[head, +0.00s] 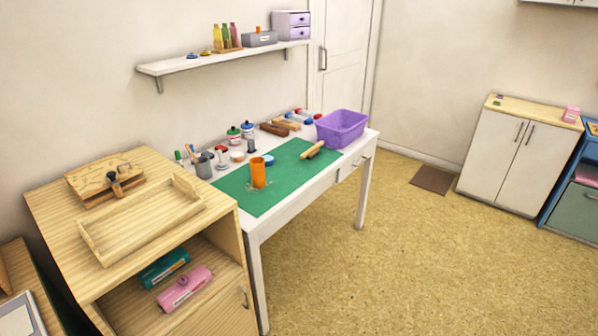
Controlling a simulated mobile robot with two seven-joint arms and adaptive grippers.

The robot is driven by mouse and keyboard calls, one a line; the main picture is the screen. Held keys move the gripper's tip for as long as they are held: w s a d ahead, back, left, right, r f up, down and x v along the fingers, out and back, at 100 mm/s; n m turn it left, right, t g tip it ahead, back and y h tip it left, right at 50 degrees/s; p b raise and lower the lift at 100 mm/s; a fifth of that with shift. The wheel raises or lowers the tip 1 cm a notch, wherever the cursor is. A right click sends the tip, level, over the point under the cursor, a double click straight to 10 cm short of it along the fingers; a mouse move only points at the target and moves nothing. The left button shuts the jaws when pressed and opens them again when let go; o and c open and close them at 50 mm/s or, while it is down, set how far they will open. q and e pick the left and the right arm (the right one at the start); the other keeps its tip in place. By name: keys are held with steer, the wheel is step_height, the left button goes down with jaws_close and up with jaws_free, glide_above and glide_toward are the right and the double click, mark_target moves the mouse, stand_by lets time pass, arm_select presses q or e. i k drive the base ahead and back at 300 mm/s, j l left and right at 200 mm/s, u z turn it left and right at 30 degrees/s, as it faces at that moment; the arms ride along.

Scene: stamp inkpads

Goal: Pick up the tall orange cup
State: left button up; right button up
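The tall orange cup (258,172) stands upright on the green mat (237,189) on the white table, near the mat's left part. It looks open at the top and nothing covers it in the head view. Neither of my grippers shows in this view.
A purple bin (341,129) stands at the table's far right end. A wooden roller (313,149) lies on the mat. A grey cup (204,166) and several bottles line the back. A wooden cabinet (150,229) with a tray stands at the left.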

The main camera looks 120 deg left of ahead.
mark_target(257, 163)
steer(key=u, duration=4.2)
steer(key=i+l, duration=0.35)
steer(key=i+u, duration=0.05)
